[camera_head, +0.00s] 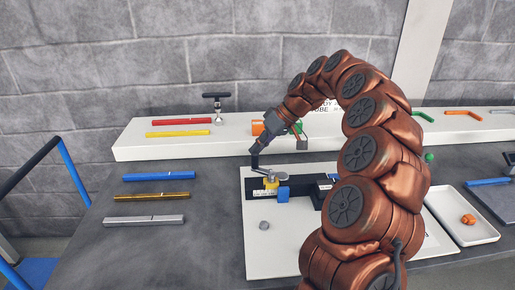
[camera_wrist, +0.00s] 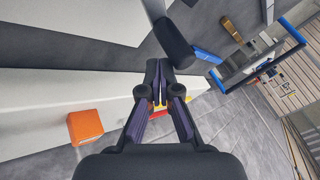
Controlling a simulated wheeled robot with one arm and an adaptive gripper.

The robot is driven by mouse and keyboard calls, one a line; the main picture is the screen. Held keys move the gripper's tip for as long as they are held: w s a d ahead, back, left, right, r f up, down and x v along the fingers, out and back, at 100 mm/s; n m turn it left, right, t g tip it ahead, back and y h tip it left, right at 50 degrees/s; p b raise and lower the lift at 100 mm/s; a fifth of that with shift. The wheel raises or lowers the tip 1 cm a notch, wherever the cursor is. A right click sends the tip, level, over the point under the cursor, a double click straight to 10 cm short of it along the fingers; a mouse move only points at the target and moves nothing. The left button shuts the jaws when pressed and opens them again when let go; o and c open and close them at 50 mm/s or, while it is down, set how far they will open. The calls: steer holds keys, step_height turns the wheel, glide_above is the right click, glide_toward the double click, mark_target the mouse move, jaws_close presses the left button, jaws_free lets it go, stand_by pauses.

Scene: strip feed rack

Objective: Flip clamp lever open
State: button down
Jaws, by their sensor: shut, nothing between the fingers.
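In the head view the clamp (camera_head: 273,174) is a small grey metal piece above a yellow block (camera_head: 271,185) on a dark rail. My gripper (camera_head: 255,163) is just left of and above it, pointing down. In the wrist view my gripper (camera_wrist: 159,68) has its dark fingers together and holds nothing. A thick black grip on a grey bar, seemingly the clamp lever (camera_wrist: 174,41), lies right beside the fingertips. I cannot tell whether they touch. The lever's pivot is hidden in the wrist view, and its angle is unclear in the head view.
A blue block (camera_head: 283,194) stands right of the clamp. A grey nut-like piece (camera_head: 264,225) lies on the white board (camera_head: 265,255). Strips (camera_head: 150,196) lie left; a tray (camera_head: 470,238) is right.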

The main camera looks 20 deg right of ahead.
steer(key=shift+w+d+p, duration=0.15)
steer(key=shift+w+d, duration=0.35)
steer(key=shift+w, duration=0.35)
steer(key=shift+w+d+p, duration=0.15)
steer(key=shift+w+d, duration=0.35)
steer(key=shift+w, duration=0.3)
steer(key=w+d+r+p, duration=0.2)
steer(key=d+r, duration=0.3)
steer(key=r, duration=0.3)
steer(key=shift+d+p, duration=0.35)
steer(key=shift+p, duration=0.5)
